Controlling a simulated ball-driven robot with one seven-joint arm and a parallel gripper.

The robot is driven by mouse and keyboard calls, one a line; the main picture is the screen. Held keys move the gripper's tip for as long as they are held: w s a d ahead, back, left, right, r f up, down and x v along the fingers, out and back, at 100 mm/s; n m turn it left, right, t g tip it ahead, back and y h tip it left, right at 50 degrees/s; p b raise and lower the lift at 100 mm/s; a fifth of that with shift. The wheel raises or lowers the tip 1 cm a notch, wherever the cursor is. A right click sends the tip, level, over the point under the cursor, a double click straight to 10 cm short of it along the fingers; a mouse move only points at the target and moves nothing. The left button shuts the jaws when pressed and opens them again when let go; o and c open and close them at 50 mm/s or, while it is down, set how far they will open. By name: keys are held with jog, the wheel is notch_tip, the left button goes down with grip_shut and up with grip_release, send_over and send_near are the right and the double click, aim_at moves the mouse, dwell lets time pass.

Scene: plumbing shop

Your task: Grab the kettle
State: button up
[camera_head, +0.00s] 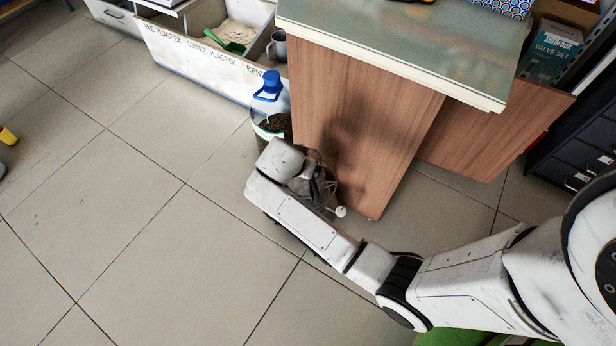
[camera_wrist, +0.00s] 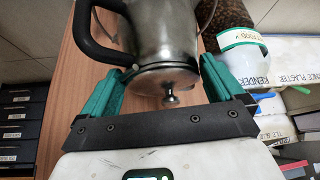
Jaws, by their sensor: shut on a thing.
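The kettle (camera_wrist: 160,38) is shiny metal with a black handle (camera_wrist: 90,30) and a lid with a small knob (camera_wrist: 171,98). In the wrist view my gripper (camera_wrist: 160,78) has its green fingers on both sides of the kettle, shut on its body near the lid. In the head view the kettle (camera_head: 319,188) shows partly behind my wrist, beside the counter's wooden side, with its pale knob pointing out to the right. My arm hides much of it, and I cannot tell whether it touches anything below.
The wooden counter (camera_head: 360,120) with a greenish top stands right beside the kettle. A blue-capped bottle (camera_head: 269,95) and a tub of brown granules (camera_head: 268,127) are just behind. Plaster bins (camera_head: 190,53) stand at the back.

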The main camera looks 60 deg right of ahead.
jog(key=c, duration=0.3)
jog(key=shift+r, duration=0.15)
jog(key=shift+c, duration=0.2)
